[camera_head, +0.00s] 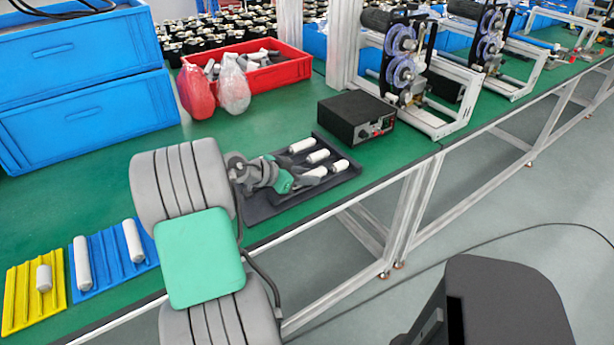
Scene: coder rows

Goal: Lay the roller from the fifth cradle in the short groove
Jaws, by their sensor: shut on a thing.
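A dark tray (262,211) lies near the table's front edge, with white rollers on it: one at the back (302,145), one in the middle (318,156) and one at the right (340,165). My gripper (308,180) is low over this tray, its fingers shut on a white roller (317,172). My arm hides the tray's left part, so I cannot count its cradles. A blue grooved tray (107,257) at lower left holds one roller at its left (82,263) and one at its right (133,240). A yellow grooved tray (18,300) holds a short grey-white roller (43,278).
A black box (350,112) stands just behind the dark tray. A red crate (285,75) and bagged parts (233,88) are farther back. Blue crates (90,115) stand at left. Green tabletop (85,205) is bare between the blue crates and grooved trays.

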